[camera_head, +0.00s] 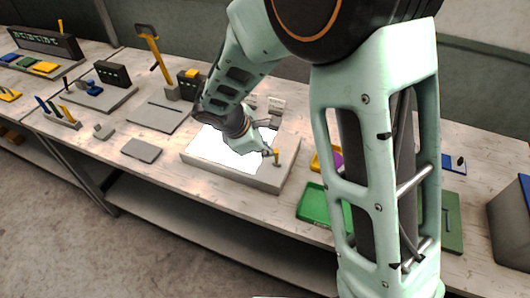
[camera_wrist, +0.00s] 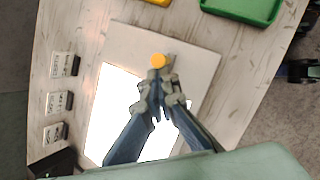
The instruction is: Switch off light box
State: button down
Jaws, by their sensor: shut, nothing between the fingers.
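The light box (camera_head: 240,176) is a low pale box on the bench with a bright white, lit panel (camera_head: 221,154). The panel also glows in the wrist view (camera_wrist: 106,112). A small yellow-orange switch knob (camera_head: 276,152) stands on the box's bare right part, and it shows in the wrist view (camera_wrist: 158,60). My gripper (camera_wrist: 160,84) is shut and empty, its fingertips right by the knob. I cannot tell whether they touch it. In the head view my gripper (camera_head: 268,149) is small and partly hidden by the wrist.
A green tray (camera_head: 312,204) lies right of the box. A grey block (camera_head: 141,150) and a grey plate (camera_head: 158,116) lie to its left. A yellow lever stand (camera_head: 150,45) rises behind. Several small labelled blocks (camera_wrist: 62,65) line the box's far side.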

jog(key=shift+w+d+r, duration=0.1)
jog(key=shift+w+d, duration=0.2)
jog(key=shift+w, duration=0.5)
jog(key=shift+s, duration=0.15)
jog(key=shift+s+a+f+b, duration=0.35)
jog(key=shift+s+b, duration=0.25)
jog(key=shift+b, duration=0.15)
